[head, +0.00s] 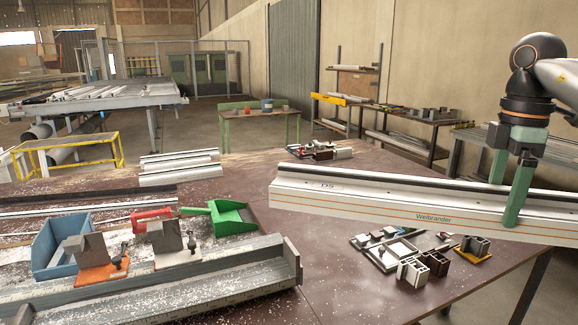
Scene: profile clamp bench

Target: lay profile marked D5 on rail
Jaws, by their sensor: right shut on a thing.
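A long white profile (400,212) with thin orange lines, the name "Weibrander" and a small mark that reads D5 spans the right half of the head view. My right gripper (507,196) is shut on it near its right part, with one green finger in front and one behind. The profile looks raised above the bench, roughly level. A grey metal rail (215,283) lies along the front left of the bench, left of the profile and apart from it. Two clamps, one on an orange base (98,273) and one on a white base (172,256), stand at the rail. My left gripper is out of view.
Several pale profiles (180,176) lie at the back. Cut profile samples (412,270) sit below the held profile. Brown bench top (325,285) is bare between rail and samples.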

